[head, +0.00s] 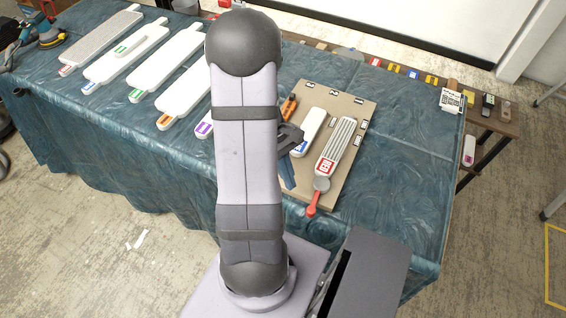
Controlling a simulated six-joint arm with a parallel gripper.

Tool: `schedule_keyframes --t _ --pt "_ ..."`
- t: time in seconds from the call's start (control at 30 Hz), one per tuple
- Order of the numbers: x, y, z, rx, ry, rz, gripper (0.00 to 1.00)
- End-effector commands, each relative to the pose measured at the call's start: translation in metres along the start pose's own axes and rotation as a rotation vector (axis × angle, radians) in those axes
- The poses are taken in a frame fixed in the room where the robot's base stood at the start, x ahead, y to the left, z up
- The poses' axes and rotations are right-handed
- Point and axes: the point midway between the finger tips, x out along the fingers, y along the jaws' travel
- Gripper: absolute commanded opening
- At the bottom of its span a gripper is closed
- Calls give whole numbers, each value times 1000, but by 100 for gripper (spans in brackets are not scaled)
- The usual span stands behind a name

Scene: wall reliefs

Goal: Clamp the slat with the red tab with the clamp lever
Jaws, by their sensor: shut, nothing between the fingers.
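A pale ribbed slat (339,139) with a red tab at its near end lies on the tan board, right of my gripper. The clamp lever (313,200) has a red handle and a grey round head, and it sits at the near end of that slat. The head appears to touch or overlap the slat's end; whether it presses on it I cannot tell. My gripper (298,139) is dark, shut and empty, above the board left of the ribbed slat. My arm partly hides it. Another slat with a red tab (101,38) lies at the table's far left.
A white slat with a blue tab (309,127) lies on the board (357,105) beside the gripper. Several tabbed white slats (182,45) lie left of my arm. Orange-handled pliers (289,106) are close behind the gripper. The cloth (410,150) right of the board is clear.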

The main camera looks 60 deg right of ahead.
Motion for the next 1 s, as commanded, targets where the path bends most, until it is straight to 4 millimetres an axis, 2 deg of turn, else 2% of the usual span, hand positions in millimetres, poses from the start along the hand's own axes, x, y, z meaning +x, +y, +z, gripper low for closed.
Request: schedule_keyframes --t 0.2,0.4,1.0 --pt "-36 -1 -1 -1 5 3 0" --pt "-54 -2 -1 0 3 1 0" --pt "-59 -2 0 -1 1 0 0"
